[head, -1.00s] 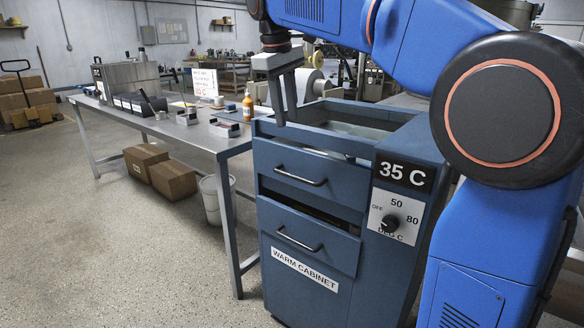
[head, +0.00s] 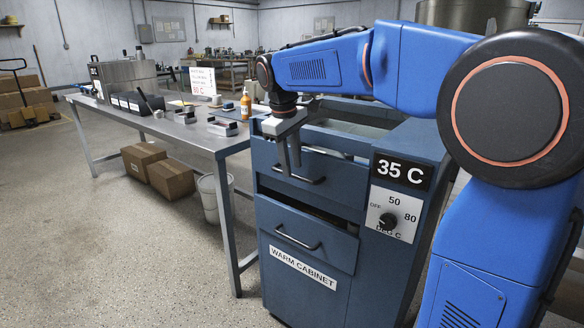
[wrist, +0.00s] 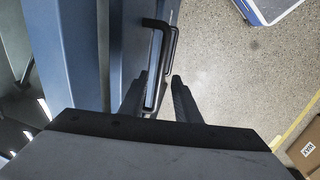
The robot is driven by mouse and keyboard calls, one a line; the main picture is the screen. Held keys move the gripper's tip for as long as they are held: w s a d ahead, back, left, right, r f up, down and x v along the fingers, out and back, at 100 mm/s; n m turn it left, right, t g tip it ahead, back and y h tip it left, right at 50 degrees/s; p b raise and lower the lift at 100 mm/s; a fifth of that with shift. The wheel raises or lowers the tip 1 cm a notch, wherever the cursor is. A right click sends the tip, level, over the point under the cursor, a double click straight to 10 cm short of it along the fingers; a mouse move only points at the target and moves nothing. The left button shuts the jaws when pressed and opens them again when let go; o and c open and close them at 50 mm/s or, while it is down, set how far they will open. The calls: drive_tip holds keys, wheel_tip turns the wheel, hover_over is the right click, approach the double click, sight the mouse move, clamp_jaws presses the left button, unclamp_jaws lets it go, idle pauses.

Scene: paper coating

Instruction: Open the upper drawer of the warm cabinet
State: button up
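The blue warm cabinet (head: 284,285) stands in the middle of the head view, with two drawers with dark bar handles. The upper drawer (head: 335,182) has its handle (head: 312,181) partly behind my fingers. My gripper (head: 290,160) points down at this handle, in front of the drawer face. In the wrist view my gripper (wrist: 158,92) is open, its two dark fingers apart, with the handle (wrist: 153,75) showing between them, nearer the left finger. Whether a finger touches it I cannot tell. How far the upper drawer stands out is unclear.
The lower drawer (head: 290,222) has a dark gap above its front. A 35 C display (head: 402,171) and a dial (head: 389,221) are on the cabinet's right. A steel table (head: 190,135) stands to the left, with cardboard boxes (head: 170,178) and a bin (head: 212,198) below. The floor in front is clear.

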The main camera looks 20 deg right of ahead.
drive_tip(key=shift+w+d+f, duration=0.1)
drive_tip(key=shift+d+f, duration=0.05)
drive_tip(key=shift+f, duration=0.65)
clamp_jaws()
drive_tip(key=s+a, duration=0.9)
drive_tip(key=a, duration=0.3)
drive_tip(key=s+a, duration=0.8)
drive_tip(key=a, duration=0.4)
drive_tip(key=shift+s+a, duration=0.2)
drive_tip(key=shift+s, duration=0.15)
drive_tip(key=shift+r, duration=0.1)
unclamp_jaws()
